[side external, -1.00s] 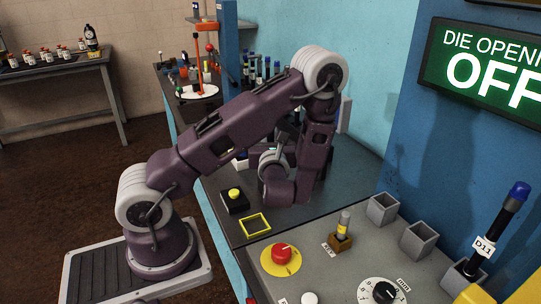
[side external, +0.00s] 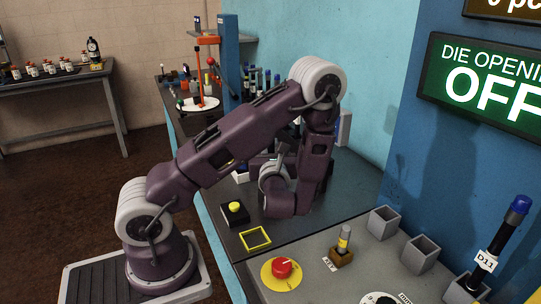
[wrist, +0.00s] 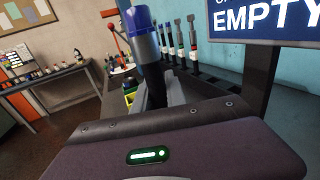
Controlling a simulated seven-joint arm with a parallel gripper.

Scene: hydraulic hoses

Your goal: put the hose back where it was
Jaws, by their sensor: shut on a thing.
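In the wrist view a dark hose with a blue cap (wrist: 146,52) stands nearly upright at my gripper (wrist: 152,98). The gripper is shut on it, below the cap. Its lower end is hidden behind my wrist housing. Several more hoses stand in a row in the wrist view (wrist: 181,47), behind and to the right of the held one. Hoses with blue caps also show in the side view (side external: 265,78), behind my arm.
Another blue-capped hose with a label (side external: 497,245) stands in a grey holder at the right. Empty grey holders (side external: 384,221), a red button (side external: 283,268) and a yellow button box (side external: 235,212) are on the bench. A blue post (side external: 231,65) rises behind. An "EMPTY" sign (wrist: 262,20) hangs at upper right.

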